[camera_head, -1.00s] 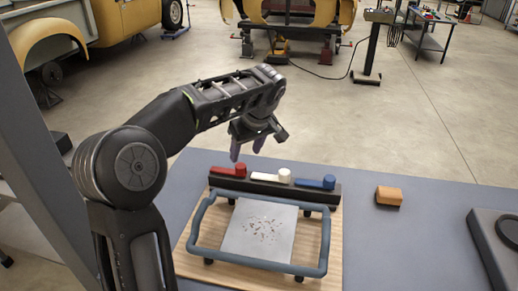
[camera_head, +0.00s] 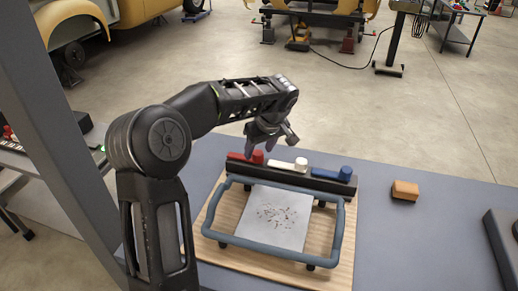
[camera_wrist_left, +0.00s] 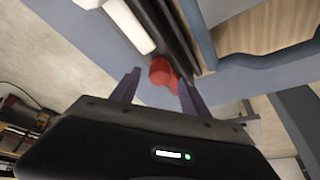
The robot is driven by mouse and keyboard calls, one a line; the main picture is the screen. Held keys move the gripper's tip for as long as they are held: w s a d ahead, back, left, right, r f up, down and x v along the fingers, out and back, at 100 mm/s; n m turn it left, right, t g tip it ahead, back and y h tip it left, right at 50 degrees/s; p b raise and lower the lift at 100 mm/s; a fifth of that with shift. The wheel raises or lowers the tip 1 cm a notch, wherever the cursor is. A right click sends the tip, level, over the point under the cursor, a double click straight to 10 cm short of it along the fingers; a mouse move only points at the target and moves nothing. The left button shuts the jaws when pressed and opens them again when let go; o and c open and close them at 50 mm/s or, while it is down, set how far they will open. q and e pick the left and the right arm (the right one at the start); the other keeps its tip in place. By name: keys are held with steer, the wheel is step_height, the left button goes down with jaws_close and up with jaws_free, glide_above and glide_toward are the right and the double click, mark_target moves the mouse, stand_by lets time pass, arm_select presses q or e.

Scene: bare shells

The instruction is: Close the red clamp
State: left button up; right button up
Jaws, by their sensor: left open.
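The red clamp (camera_head: 240,156) is the leftmost of three on a dark bar (camera_head: 318,182) behind the blue-framed fixture. Its lever lies along the bar, with a round knob at its right end. My left gripper (camera_head: 262,147) is just above and behind that knob, fingers pointing down. In the left wrist view the red clamp (camera_wrist_left: 161,71) shows between the two spread purple fingertips (camera_wrist_left: 160,82). The gripper is open and holds nothing. Whether a finger touches the clamp, I cannot tell. My right gripper is not in view.
A white clamp (camera_head: 288,166) and a blue clamp (camera_head: 332,173) share the bar. The blue tube frame (camera_head: 340,235) surrounds a grey plate (camera_head: 275,216) on a wooden board (camera_head: 217,254). An orange block (camera_head: 405,190) lies on the table to the right, with clear surface around it.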

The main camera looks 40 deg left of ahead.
arm_select(q)
steer(key=shift+w+a+f, duration=0.1)
steer(key=shift+a+f, duration=0.05)
steer(key=shift+f, duration=0.3)
steer(key=shift+c, duration=0.2)
jaws_close()
stand_by(0.9)
